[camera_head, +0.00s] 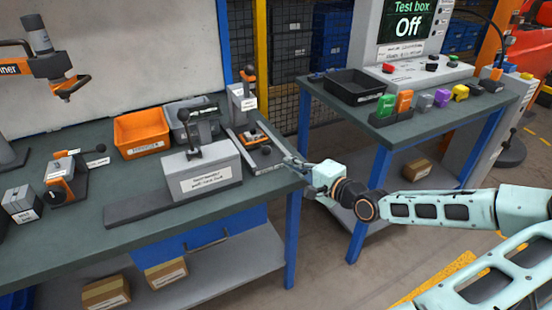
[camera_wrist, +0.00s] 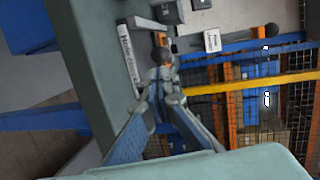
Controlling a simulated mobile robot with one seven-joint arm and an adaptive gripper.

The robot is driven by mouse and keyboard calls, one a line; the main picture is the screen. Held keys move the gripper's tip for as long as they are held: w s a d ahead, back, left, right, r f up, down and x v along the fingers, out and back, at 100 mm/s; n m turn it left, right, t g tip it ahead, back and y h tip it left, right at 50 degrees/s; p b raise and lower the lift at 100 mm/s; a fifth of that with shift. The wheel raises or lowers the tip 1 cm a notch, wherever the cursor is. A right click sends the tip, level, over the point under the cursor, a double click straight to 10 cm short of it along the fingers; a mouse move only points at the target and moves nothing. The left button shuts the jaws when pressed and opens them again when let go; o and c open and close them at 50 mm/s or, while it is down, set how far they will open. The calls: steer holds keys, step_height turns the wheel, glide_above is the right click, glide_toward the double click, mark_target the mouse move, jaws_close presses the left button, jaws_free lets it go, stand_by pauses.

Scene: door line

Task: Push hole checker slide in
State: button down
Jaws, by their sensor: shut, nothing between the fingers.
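The hole checker stands at the right end of the left bench, with an upright post (camera_head: 243,105) and a low grey slide part (camera_head: 268,160) at its base. In the wrist view its pale edge carries a label (camera_wrist: 127,52) that seems to read "Hole chec…". My gripper (camera_head: 288,158) is at the bench's right end, beside the slide part. In the wrist view the fingers (camera_wrist: 163,84) are together and empty, with their tips close to the knob. I cannot tell whether they touch it.
A grey fixture (camera_head: 203,176) with a dark base plate (camera_head: 140,208) stands left of the checker. Behind it are an orange bin (camera_head: 142,133) and a grey bin (camera_head: 181,112). A second bench (camera_head: 405,132) with a black tray (camera_head: 354,88) stands right, across a gap.

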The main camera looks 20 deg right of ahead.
mark_target(270, 148)
steer(key=b+x, duration=0.1)
steer(key=x, duration=0.5)
steer(key=shift+w+a+f, duration=0.15)
steer(key=shift+w, duration=0.5)
steer(key=w, duration=0.4)
steer(key=shift+w+a, duration=0.15)
steer(key=shift+w, duration=0.05)
steer(key=shift+r, duration=0.2)
